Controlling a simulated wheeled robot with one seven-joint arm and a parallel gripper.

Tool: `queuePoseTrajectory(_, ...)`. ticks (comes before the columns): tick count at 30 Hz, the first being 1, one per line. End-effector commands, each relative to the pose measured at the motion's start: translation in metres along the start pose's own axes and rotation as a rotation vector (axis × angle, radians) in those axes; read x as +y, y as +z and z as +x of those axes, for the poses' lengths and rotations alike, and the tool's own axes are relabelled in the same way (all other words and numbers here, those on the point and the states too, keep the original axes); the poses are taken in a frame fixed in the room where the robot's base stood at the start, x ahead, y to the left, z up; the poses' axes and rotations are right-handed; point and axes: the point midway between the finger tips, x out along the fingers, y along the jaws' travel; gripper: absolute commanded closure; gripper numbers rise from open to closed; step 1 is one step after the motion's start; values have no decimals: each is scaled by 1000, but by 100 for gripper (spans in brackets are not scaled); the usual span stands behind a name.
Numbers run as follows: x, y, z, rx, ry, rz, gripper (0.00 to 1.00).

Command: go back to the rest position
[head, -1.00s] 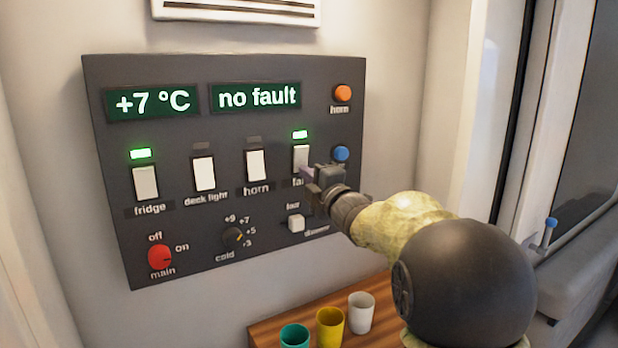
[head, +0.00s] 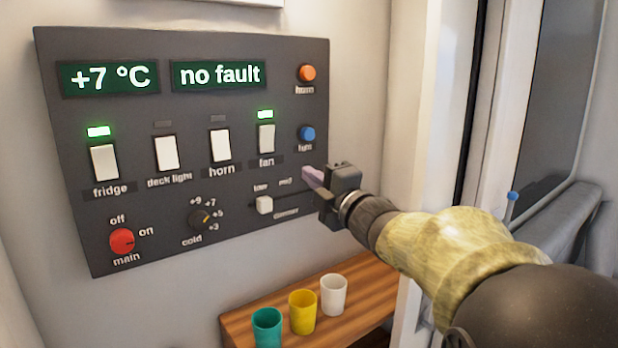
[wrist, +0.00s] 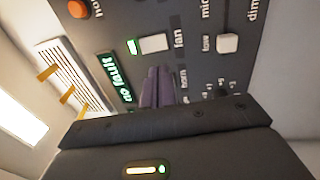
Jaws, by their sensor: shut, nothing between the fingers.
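My gripper (head: 312,180) is shut and empty, its purple-grey fingertips pointing at the dark control panel (head: 150,210). In the head view it is in front of the panel's lower right part, below the blue light button (head: 307,133) and right of the fan switch (head: 266,139). In the wrist view the closed fingers (wrist: 157,85) show in the middle, with the fan switch (wrist: 153,43) just beyond them. A green lamp (head: 265,114) above the fan switch is lit. Part of the dimmer slider track is hidden behind my gripper.
A wooden shelf (head: 345,308) below the panel holds a teal cup (head: 267,328), a yellow cup (head: 302,312) and a white cup (head: 334,295), beneath my arm. The fridge lamp (head: 98,132) is lit green. The displays read +7 °C and "no fault".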

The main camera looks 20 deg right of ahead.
Motion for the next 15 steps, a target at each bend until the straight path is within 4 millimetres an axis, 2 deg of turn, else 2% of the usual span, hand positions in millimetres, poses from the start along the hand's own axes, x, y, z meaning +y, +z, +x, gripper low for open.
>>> queuePoseTrajectory(8, -5, -3, 2, -9, -16, 31, 100)
queuePoseTrajectory(11, -22, 3, 2, -71, -65, 127, 100)
queuePoseTrajectory(14, -54, 10, -3, -186, -157, 299, 100)
queuePoseTrajectory(15, -72, 12, -8, -244, -203, 384, 100)
